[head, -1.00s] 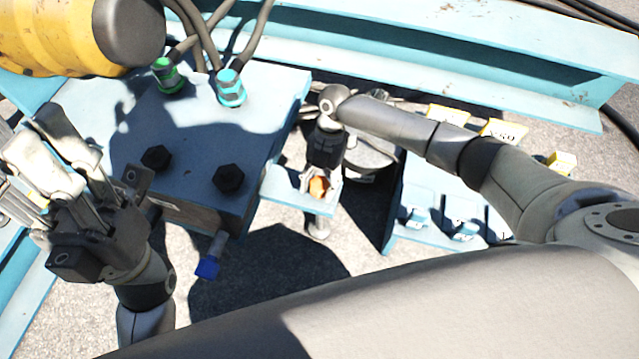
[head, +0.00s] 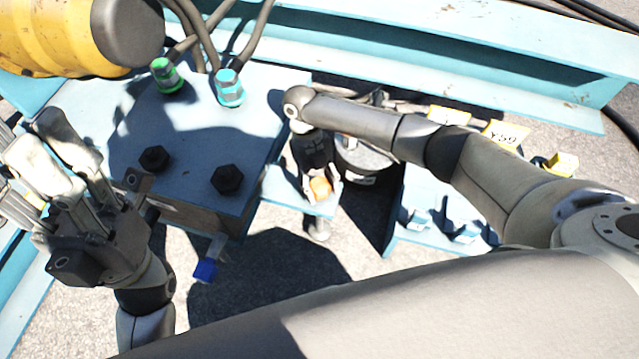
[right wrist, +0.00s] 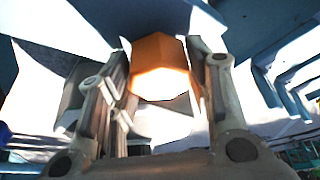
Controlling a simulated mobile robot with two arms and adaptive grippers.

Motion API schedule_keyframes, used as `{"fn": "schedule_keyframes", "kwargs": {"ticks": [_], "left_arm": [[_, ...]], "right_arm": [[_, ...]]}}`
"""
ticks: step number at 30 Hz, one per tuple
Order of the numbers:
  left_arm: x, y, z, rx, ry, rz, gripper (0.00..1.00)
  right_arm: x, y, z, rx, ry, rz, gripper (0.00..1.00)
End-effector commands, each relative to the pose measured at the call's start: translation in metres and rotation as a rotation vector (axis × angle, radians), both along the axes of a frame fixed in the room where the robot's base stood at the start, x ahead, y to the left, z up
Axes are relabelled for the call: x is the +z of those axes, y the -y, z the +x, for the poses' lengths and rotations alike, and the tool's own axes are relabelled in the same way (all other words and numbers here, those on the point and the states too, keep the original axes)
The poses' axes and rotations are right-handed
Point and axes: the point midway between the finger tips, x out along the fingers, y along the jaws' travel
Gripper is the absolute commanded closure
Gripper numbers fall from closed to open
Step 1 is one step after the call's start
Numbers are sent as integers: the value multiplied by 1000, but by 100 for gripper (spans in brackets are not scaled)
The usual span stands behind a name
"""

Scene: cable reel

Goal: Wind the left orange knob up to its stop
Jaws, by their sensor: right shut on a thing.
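The orange knob (head: 320,187) sits at the blue bracket below the right edge of the blue block in the head view. My right gripper (head: 318,182) reaches down over it and is shut on it. In the right wrist view the faceted orange knob (right wrist: 160,68) lies between the two fingers of my right gripper (right wrist: 165,75). My left gripper (head: 50,150) is at the left edge of the head view, apart from the knob. Its fingers stand apart with nothing seen between them.
The blue block (head: 200,110) carries black bolts (head: 228,179) and green and cyan hose fittings (head: 229,90). A blue-tipped lever (head: 205,268) sticks out at its front. A light blue beam (head: 450,45) crosses the back. A blue panel with yellow labels (head: 506,135) stands at right.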

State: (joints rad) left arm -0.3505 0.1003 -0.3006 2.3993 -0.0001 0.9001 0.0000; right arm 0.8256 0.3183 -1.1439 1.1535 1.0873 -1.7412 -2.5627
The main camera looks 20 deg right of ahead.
Motion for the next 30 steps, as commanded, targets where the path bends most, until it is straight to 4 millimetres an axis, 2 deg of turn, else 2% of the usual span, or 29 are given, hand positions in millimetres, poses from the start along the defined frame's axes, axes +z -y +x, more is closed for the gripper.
{"fn": "schedule_keyframes", "kwargs": {"ticks": [9, 24, 25, 29, 30], "left_arm": [[1, 0, 0, 0, 0, 0, 60], [1, 0, 0, 1, 0, 0, 60], [1, 0, 0, 1, 0, 0, 60], [1, 0, 0, 1, 1, 0, 60], [1, 0, 0, 1, 1, 0, 60]], "right_arm": [[0, 0, 0, 106, 0, 1, 77], [-1, 0, 0, 121, 0, 1, 77], [-1, 0, 0, 121, 0, 1, 51], [-1, 0, 0, 120, 0, 1, 34], [-1, 0, 0, 120, 0, 1, 34]]}}
